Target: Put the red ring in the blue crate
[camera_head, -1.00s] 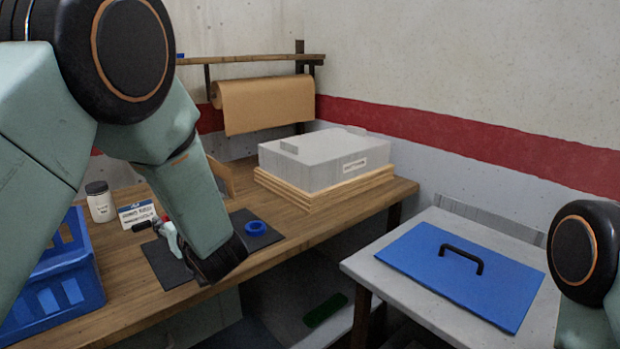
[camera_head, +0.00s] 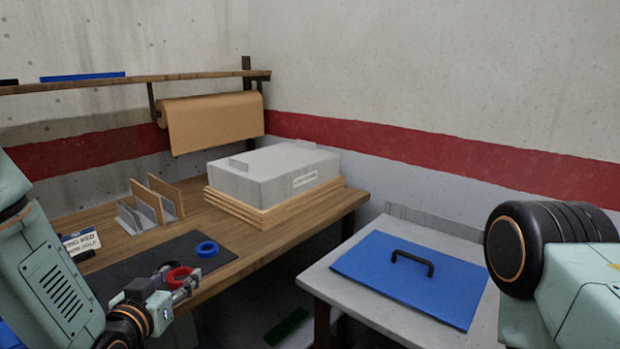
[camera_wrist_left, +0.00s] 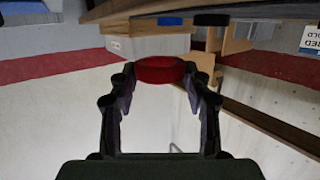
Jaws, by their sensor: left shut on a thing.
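The red ring (camera_head: 179,277) is held by my left gripper (camera_head: 180,287) near the front edge of the workbench, by the dark mat. In the left wrist view the red ring (camera_wrist_left: 158,70) sits between the fingertips of my left gripper (camera_wrist_left: 160,82), which are shut on it. Only a sliver of the blue crate (camera_head: 7,338) shows at the lower left corner of the head view. My right arm comes in at the right, but its gripper is out of view.
A blue ring (camera_head: 207,249) lies on the dark mat (camera_head: 135,265). Behind are a file rack (camera_head: 150,205), a sign (camera_head: 80,243), and a grey box (camera_head: 272,172) on wooden boards. A blue lidded panel with a black handle (camera_head: 410,278) lies on the side table at right.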

